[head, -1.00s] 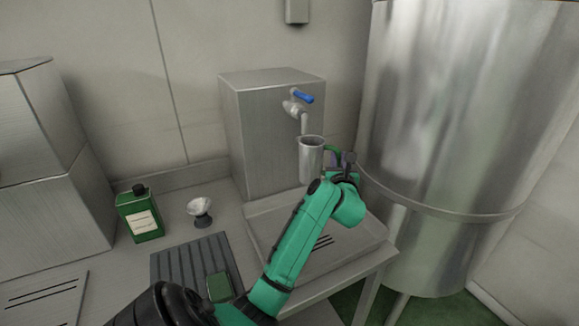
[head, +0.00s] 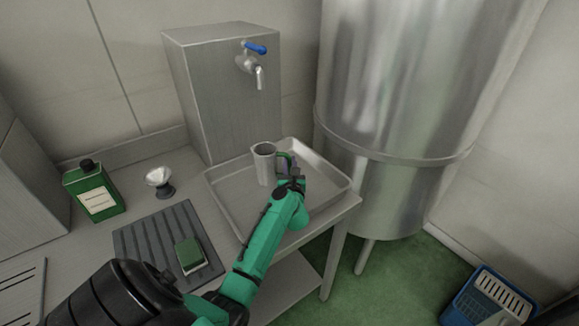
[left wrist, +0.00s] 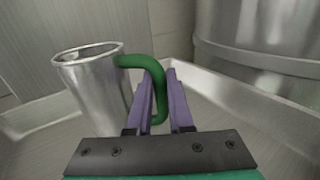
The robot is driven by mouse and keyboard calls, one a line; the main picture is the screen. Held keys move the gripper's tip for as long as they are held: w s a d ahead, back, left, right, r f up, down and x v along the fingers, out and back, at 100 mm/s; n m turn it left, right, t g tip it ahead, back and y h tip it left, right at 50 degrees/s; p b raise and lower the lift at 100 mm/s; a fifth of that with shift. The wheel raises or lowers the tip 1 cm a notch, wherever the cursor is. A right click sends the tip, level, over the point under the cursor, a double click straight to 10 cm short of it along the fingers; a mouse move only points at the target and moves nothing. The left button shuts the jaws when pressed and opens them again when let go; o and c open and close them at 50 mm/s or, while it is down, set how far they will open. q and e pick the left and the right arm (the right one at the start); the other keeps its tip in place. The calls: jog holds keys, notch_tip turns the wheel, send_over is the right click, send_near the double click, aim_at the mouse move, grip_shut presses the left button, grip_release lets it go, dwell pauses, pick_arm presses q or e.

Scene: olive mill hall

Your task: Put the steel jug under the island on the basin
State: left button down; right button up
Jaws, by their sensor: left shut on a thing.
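The steel jug (head: 263,165) is an upright, open cylinder with a green handle. It is inside the outline of the shallow steel basin (head: 217,196), near its middle; I cannot tell whether its base touches the basin floor. My left gripper (head: 290,172) is shut on the handle, to the right of the jug body. In the left wrist view the jug (left wrist: 92,85) is at the left, and the purple fingers (left wrist: 161,100) close around the green handle (left wrist: 148,63). I cannot make out which thing is the island. My right gripper is not in view.
A steel box (head: 215,95) with a blue-levered tap (head: 250,58) stands behind the basin. A large steel tank (head: 400,90) is close on the right. A green can (head: 95,193), a white-headed brush (head: 160,180) and a sponge (head: 189,254) are on the left. A blue crate (head: 487,297) stands on the floor.

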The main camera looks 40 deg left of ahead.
pick_arm(q)
jog(key=shift+d, duration=0.1)
jog(key=c, duration=0.8)
grip_release()
jog(key=b+v, duration=0.1)
jog(key=v, duration=0.9)
jog(key=shift+s+d, duration=0.25)
jog(key=shift+s+d+r, duration=0.1)
jog(key=shift+s+d, duration=0.3)
jog(key=shift+s, duration=0.1)
